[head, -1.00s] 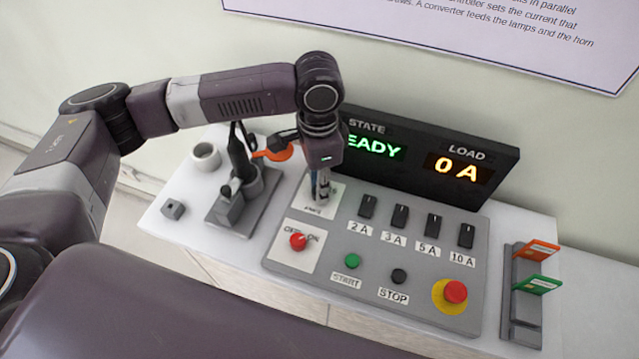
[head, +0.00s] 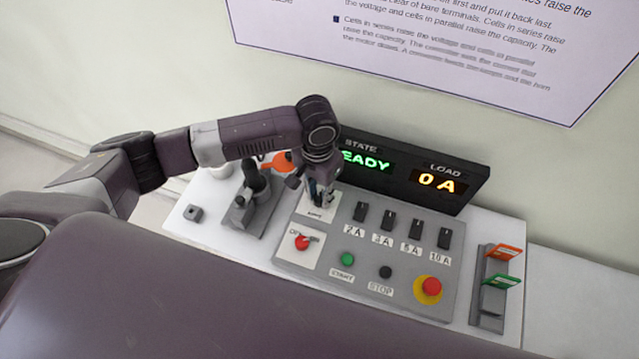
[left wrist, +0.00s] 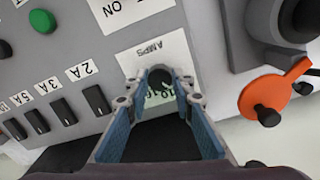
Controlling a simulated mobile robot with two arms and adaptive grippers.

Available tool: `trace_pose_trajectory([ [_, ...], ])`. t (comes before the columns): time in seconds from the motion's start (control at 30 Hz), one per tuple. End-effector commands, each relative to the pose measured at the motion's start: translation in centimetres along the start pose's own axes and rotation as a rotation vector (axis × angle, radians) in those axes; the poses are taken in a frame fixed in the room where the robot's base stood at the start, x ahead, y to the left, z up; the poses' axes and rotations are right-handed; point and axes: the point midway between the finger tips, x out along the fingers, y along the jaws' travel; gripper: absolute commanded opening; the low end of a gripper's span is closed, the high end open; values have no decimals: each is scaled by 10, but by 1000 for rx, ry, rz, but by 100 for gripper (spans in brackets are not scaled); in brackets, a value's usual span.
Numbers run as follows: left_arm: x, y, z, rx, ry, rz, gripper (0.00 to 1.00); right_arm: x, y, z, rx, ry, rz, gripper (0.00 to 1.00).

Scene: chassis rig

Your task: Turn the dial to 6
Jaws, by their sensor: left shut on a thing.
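The dial (left wrist: 160,77) is a small dark knob on a white plate marked AMPS (left wrist: 152,48), with digits partly showing beneath my gripper. In the head view this plate (head: 316,212) is at the panel's upper left, and the gripper hides the dial. My left gripper (left wrist: 158,80) points down with its blue-padded fingers shut on the dial, one on either side. It also shows over the plate in the head view (head: 321,202). Which number the dial points to cannot be told. My right gripper is not in view.
The grey panel (head: 322,270) carries several black switches, a red OFF/ON knob (head: 302,243), a green START button (head: 347,259), a black STOP button (head: 385,272) and a red emergency button (head: 431,287). The display (head: 440,183) reads 0 A. A joystick-like lever (head: 256,178) stands left.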

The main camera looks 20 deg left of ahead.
Motion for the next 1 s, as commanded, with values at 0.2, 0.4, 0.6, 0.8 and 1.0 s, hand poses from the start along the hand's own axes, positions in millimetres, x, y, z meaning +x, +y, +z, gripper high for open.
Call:
trace_pose_trajectory([
  [0.2,-4,0,-1,-102,4,1,0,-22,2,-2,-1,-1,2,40],
  [0.4,-2,-1,-1,-147,7,-1,0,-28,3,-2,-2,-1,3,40],
  [0.6,-1,-1,-2,-157,9,-1,0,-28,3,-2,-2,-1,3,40],
  [0.8,-1,-1,-2,-156,10,-1,0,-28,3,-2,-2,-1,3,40],
  [1.0,-1,-1,-2,-155,8,-1,39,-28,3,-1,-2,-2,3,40],
])
